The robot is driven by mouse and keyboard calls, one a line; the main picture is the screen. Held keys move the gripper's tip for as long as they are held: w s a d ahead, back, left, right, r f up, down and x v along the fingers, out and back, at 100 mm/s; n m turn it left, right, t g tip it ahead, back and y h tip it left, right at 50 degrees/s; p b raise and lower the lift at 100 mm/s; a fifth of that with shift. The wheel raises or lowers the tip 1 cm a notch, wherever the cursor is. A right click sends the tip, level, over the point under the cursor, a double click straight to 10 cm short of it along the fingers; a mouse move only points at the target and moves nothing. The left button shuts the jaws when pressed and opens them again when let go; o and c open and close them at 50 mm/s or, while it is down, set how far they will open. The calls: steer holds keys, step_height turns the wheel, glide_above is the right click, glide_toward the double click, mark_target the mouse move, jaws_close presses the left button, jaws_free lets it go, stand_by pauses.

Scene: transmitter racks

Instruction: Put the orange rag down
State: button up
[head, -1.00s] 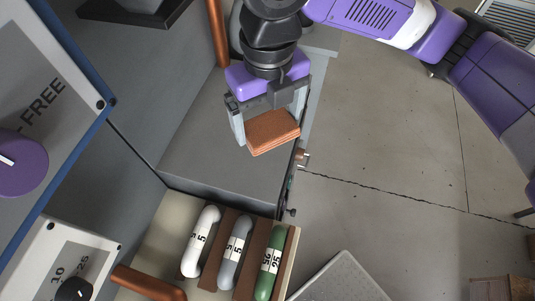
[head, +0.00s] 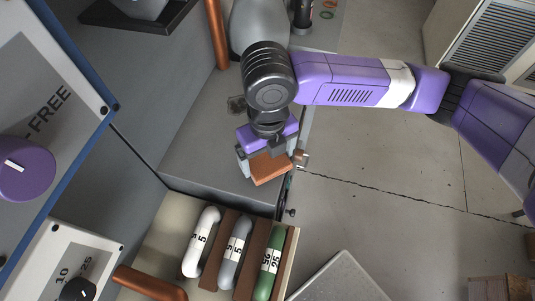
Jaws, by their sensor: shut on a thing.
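The orange rag (head: 270,169) is a folded, flat orange-brown block in the head view. My gripper (head: 266,163) is shut on it, with a finger on either side. The rag is over the front part of the grey shelf surface (head: 202,148), near its right edge. I cannot tell whether its underside touches the shelf.
A tan tray (head: 152,246) below holds white (head: 201,243), grey (head: 236,240) and green (head: 270,262) capsule-shaped pieces between brown dividers. Panels with knobs stand at left. A grey rounded vessel (head: 258,30) stands behind my arm. Open floor is at right.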

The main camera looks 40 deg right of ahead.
mark_target(268, 160)
steer(key=shift+f, duration=0.2)
steer(key=o, duration=1.2)
steer(key=shift+r, duration=0.1)
step_height(268, 160, up, 12)
steer(key=shift+r+b, duration=0.15)
steer(key=shift+b, duration=0.2)
